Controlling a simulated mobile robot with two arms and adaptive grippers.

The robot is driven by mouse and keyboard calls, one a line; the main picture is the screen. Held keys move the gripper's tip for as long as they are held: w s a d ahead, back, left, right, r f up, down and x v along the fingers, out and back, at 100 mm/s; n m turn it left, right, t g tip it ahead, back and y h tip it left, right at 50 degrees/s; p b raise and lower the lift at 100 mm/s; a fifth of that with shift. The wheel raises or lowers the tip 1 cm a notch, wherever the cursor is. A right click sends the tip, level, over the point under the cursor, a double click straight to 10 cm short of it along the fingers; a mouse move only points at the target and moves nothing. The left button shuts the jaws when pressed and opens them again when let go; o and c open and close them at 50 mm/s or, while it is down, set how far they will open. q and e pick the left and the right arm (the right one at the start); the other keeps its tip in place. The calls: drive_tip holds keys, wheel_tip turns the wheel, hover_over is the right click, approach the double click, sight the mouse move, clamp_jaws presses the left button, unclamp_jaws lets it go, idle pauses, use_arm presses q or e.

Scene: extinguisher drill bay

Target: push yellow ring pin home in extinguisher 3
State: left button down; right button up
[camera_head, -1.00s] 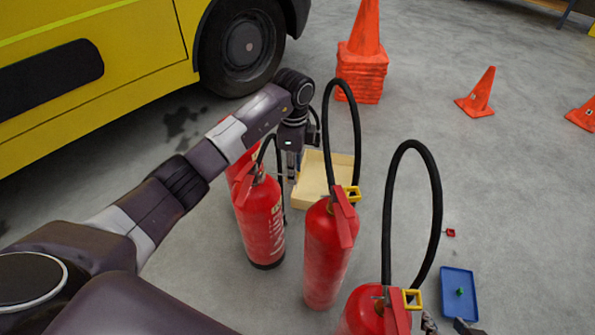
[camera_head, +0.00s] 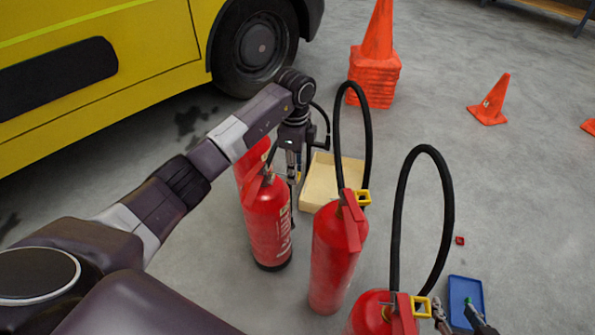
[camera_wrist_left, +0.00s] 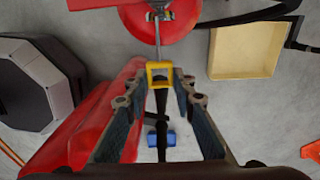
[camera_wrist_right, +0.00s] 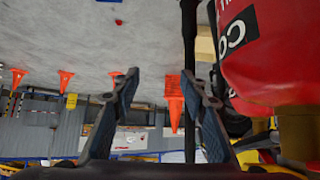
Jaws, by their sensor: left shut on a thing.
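My left gripper (camera_head: 294,172) is beside the valve of a red extinguisher (camera_head: 268,222) in the head view. In the left wrist view its fingers (camera_wrist_left: 160,76) are shut on a yellow ring pin (camera_wrist_left: 160,65). The pin's bare metal shaft runs from the ring towards the valve fitting (camera_wrist_left: 160,14); whether its tip is in the hole I cannot tell. Two other extinguishers, the middle one (camera_head: 338,258) and the nearest (camera_head: 368,312), have yellow rings at their valves. No numbers are readable. My right gripper (camera_head: 457,314) is open and empty; its fingers are wide apart in the right wrist view (camera_wrist_right: 160,95).
Another red extinguisher (camera_head: 246,168) stands partly hidden behind. A tan open box (camera_head: 320,187) lies beyond my left gripper. Black hoses loop high over the nearer extinguishers. A blue tray (camera_head: 465,290) and small red piece (camera_head: 460,241) lie right. Cones and a yellow vehicle (camera_head: 110,100) are farther off.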

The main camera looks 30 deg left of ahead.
use_arm(q)
drive_tip(key=shift+a, duration=0.3)
drive_tip(key=shift+s+a, duration=0.1)
drive_tip(key=shift+s+a+p, duration=0.2)
drive_tip(key=shift+a+p, duration=0.15)
drive_tip(key=shift+a, duration=0.8)
drive_tip(key=shift+s+a, duration=0.1)
drive_tip(key=shift+a, duration=0.65)
drive_tip(key=shift+s+a, duration=0.15)
drive_tip(key=shift+a, duration=0.4)
use_arm(e)
drive_tip(key=s+d+f+g, duration=0.1)
drive_tip(key=s+f+g, duration=0.1)
drive_tip(key=s, duration=0.3)
drive_tip(key=shift+s+d+f+g+h, duration=0.25)
drive_tip(key=shift+d+f+g+h, duration=0.15)
drive_tip(key=shift+f, duration=0.35)
use_arm(q)
drive_tip(key=shift+a+p, duration=0.1)
drive_tip(key=shift+p, duration=0.2)
use_arm(e)
drive_tip(key=shift+s+f, duration=0.1)
drive_tip(key=shift+s, duration=0.05)
drive_tip(key=shift+s+d, duration=0.1)
drive_tip(key=shift+d, duration=0.05)
